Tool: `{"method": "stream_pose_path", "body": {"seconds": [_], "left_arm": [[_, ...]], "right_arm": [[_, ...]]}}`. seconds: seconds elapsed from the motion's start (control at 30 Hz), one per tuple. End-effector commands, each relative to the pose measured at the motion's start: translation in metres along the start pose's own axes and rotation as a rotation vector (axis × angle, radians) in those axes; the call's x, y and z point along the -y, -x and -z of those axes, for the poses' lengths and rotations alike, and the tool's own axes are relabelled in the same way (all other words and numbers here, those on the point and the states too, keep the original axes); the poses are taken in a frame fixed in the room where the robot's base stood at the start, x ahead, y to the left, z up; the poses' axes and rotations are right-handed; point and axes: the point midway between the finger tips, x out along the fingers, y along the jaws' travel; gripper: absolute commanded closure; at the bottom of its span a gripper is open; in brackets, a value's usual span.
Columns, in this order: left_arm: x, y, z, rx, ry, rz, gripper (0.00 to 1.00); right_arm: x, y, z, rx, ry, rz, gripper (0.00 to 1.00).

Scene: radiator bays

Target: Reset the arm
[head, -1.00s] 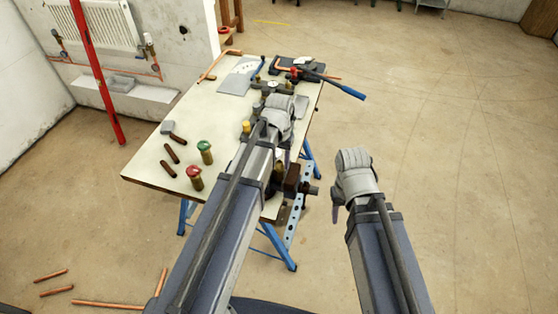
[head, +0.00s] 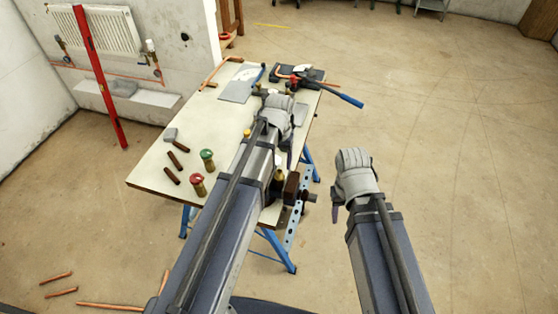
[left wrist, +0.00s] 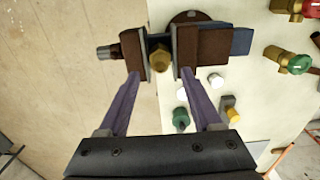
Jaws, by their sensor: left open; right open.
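My left gripper (left wrist: 160,76) is open in the left wrist view, with its two purple fingers apart and nothing between the tips. Just beyond them is a vise with brown jaws (left wrist: 212,46), and a brass fitting (left wrist: 160,58) sits between those jaws. In the head view my left arm reaches over the workbench (head: 150,178), and its fingers are mostly hidden behind the wrist. The vise (head: 291,190) shows at the bench's right edge. My right gripper (head: 336,213) is right of the bench over bare floor, with little of its fingers showing.
A red-capped fitting (head: 198,185), a green-capped fitting (head: 207,161) and dark-handled tools lie on the bench's left part. A blue-handled pipe bender (head: 340,96) overhangs the far right edge. Copper pipes (head: 62,292) lie on the floor at lower left. The floor at right is clear.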

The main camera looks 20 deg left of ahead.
Motion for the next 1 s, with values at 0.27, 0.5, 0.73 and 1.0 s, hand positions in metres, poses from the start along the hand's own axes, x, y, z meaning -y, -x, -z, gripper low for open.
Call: {"method": "stream_pose_path", "body": {"seconds": [0.27, 0.5, 0.73, 1.0], "left_arm": [[0.0, 0.03, 0.0, 0.0, 0.0, 0.0, 0.34], [-0.016, 0.009, -0.016, 0.006, -0.033, 0.008, 0.34], [-0.075, -0.053, -0.087, 0.03, -0.18, 0.057, 0.34], [-0.107, -0.087, -0.137, 0.043, -0.289, 0.1, 0.34]], "right_arm": [[-0.003, 0.03, -0.002, 0.0, -0.004, 0.001, 0.5], [-0.001, 0.009, -0.001, 0.0, -0.003, 0.001, 0.5], [0.005, -0.054, 0.003, 0.0, 0.003, -0.001, 0.5], [0.008, -0.088, 0.005, 0.0, 0.009, -0.002, 0.5]]}}
